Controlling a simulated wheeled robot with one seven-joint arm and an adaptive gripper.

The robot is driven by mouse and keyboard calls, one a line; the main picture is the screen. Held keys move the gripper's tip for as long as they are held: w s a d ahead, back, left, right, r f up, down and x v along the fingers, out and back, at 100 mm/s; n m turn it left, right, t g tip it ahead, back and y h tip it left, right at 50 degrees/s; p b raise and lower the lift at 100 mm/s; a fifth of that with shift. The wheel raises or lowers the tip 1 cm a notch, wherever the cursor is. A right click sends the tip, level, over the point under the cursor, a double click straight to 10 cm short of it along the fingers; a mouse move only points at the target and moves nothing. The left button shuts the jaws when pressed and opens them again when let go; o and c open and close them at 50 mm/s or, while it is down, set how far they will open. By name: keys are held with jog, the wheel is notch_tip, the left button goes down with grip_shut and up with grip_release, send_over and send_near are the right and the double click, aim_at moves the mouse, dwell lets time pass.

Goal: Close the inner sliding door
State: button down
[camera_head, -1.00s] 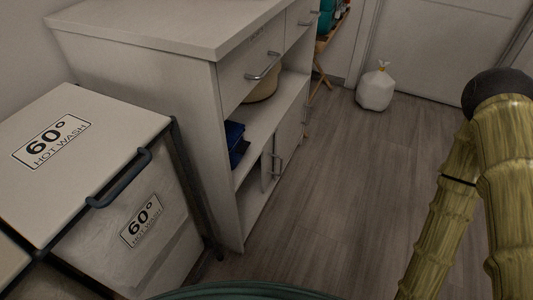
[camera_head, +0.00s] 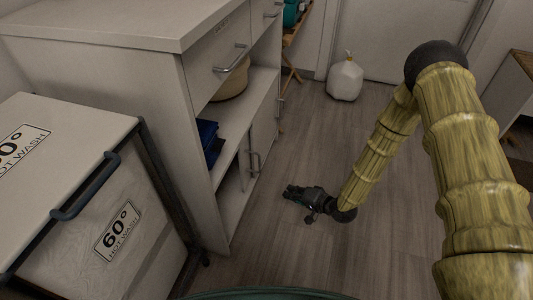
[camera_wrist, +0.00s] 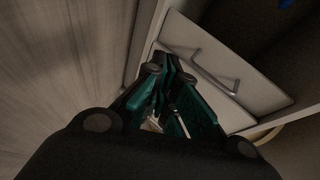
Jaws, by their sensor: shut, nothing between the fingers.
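The white cabinet (camera_head: 205,105) has lower sliding doors with upright bar handles. The inner sliding door (camera_head: 244,165) shows as a narrow panel behind the front door (camera_head: 263,138). To its left, the lower compartment is open and dark. My gripper (camera_head: 288,191) is low over the floor, right of the cabinet and apart from the doors, pointing left toward them. In the wrist view, its dark and green fingers (camera_wrist: 166,68) are closed together and empty. Beyond them is a pale panel with a bar handle (camera_wrist: 213,72); I cannot tell which door it is.
A hot-wash bin (camera_head: 75,170) stands at the left. A white bag (camera_head: 345,80) lies at the back. The floor (camera_head: 300,240) between cabinet and arm is clear.

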jog(key=w+r+y+b, duration=0.1)
jog(key=w+r+y, duration=0.6)
jog(key=w+r, duration=0.4)
jog(key=shift+g, duration=0.4)
jog(key=b+x, duration=0.1)
jog(key=x, duration=0.2)
jog(key=f+b+x, duration=0.1)
jog(key=b+x, duration=0.1)
jog(key=x, duration=0.1)
jog(key=b+x, duration=0.2)
jog(key=x, duration=0.1)
jog(key=shift+w+a+f, duration=0.25)
jog(key=shift+w+f, duration=0.1)
jog(key=shift+w, duration=0.2)
jog(key=shift+s+b, duration=0.55)
jog(key=shift+s, duration=0.4)
jog(key=shift+s+a+r+b, duration=0.15)
jog(key=shift+s+b, duration=0.3)
jog(key=shift+s, duration=0.6)
